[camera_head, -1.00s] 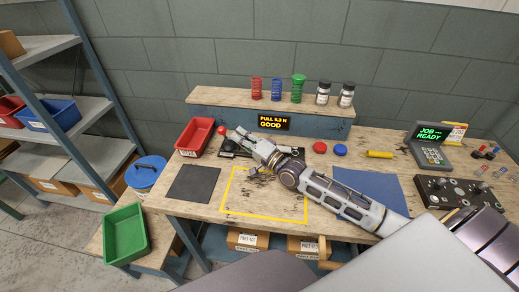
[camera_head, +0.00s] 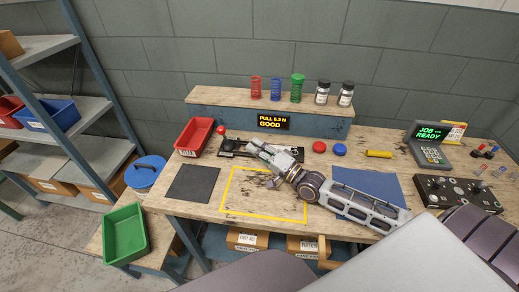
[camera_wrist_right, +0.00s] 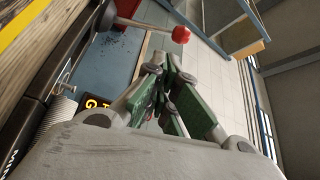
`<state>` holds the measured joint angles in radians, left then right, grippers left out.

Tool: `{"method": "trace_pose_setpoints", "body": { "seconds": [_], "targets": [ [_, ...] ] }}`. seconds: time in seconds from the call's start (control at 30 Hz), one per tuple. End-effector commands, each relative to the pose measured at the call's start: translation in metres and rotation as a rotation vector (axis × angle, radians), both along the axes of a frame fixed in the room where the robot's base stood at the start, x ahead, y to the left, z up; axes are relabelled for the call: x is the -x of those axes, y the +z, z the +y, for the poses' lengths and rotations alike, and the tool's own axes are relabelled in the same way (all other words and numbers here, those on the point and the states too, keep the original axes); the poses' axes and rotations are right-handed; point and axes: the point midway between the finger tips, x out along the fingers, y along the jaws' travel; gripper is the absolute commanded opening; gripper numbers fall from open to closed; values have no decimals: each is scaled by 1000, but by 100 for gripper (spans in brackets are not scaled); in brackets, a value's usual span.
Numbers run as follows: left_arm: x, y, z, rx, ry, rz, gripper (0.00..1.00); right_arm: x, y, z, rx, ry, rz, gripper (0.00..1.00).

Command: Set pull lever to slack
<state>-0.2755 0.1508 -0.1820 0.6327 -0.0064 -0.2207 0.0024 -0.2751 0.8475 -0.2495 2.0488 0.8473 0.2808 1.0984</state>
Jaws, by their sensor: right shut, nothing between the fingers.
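The pull lever has a red ball knob (camera_head: 221,129) and stands at the left end of a dark fixture (camera_head: 229,146) on the bench. In the right wrist view the knob (camera_wrist_right: 181,34) sits on a pale rod near the top, beyond the fingertips. My right gripper (camera_head: 254,147) is shut and empty, over the fixture to the right of the knob and apart from it. Its green-padded fingers (camera_wrist_right: 163,68) show close together in the wrist view. A small display (camera_head: 273,122) behind reads a pull value and "GOOD". My left gripper is not in view.
A red bin (camera_head: 195,137) stands left of the lever. Springs and jars line the raised shelf (camera_head: 225,96) behind. A black mat (camera_head: 194,182) and a yellow-outlined area (camera_head: 240,213) lie in front. A control box (camera_head: 458,194) is at the right.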

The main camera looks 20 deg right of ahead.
Motion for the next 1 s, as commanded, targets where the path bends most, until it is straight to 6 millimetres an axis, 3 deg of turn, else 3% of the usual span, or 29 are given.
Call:
{"method": "trace_pose_setpoints", "body": {
  "seconds": [0.3,1.0],
  "targets": [
    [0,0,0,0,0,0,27,12,-2,-6,-1,1,1,0],
    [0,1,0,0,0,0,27,13,-1,-6,0,2,-2,0]
  ]
}}
